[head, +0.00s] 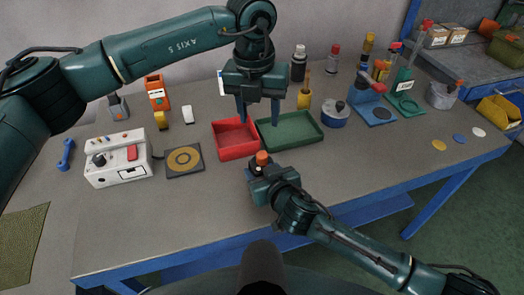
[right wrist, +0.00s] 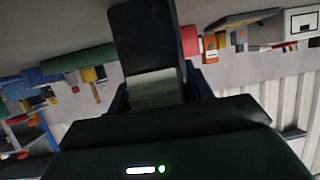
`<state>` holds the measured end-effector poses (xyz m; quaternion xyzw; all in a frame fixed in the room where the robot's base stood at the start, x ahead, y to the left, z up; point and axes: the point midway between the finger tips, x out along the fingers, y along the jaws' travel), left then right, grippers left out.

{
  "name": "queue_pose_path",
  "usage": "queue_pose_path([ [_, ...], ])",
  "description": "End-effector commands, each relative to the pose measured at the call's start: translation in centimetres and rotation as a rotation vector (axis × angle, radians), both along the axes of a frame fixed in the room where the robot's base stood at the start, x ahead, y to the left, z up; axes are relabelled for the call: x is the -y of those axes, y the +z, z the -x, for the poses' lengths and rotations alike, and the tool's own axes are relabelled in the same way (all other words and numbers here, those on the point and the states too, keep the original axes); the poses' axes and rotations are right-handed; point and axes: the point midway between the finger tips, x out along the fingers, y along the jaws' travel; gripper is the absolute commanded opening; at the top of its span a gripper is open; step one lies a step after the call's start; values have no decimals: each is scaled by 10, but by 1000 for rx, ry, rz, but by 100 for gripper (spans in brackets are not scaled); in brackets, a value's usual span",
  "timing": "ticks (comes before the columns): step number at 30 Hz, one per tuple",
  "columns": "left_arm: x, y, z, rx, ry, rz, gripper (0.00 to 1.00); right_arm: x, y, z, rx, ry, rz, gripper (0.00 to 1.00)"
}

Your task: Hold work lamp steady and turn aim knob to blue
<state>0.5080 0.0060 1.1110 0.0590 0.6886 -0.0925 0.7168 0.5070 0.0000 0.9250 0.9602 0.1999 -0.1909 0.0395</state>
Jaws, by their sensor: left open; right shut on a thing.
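A small dark thing with an orange knob on top (head: 262,158) stands at the table's front edge, probably the work lamp with its aim knob. My right gripper (head: 257,174) is shut on its lower part, which is largely hidden. In the right wrist view a dark block (right wrist: 148,40) fills the space by the jaws; I cannot tell whether it is a finger or the held thing. No blue mark on the knob can be made out. My left gripper (head: 258,112) is open and empty, pointing down above the trays, behind and above the knob, apart from it.
A red tray (head: 237,154) and a green tray (head: 313,136) lie just behind the knob. A white control box (head: 103,177) and a dark mat with a yellow ring (head: 171,170) are left. Bottles and a blue stand (head: 381,119) are back right. The front right tabletop is mostly clear.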

Motion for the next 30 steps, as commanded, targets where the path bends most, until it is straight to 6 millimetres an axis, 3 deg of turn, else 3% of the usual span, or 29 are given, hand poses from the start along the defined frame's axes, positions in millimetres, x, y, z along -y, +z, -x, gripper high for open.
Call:
queue_pose_path([
  [8, 6, -1, 1, -41, 180, -51, 48, 0, -1, 0, -1, -1, 1, 19],
  [21, 6, -82, 2, -42, 178, -50, 48, 0, 0, 0, 0, -1, 2, 19],
  [30, 7, -113, 2, -40, 178, -48, 48, 0, -1, 0, 0, -1, 2, 19],
])
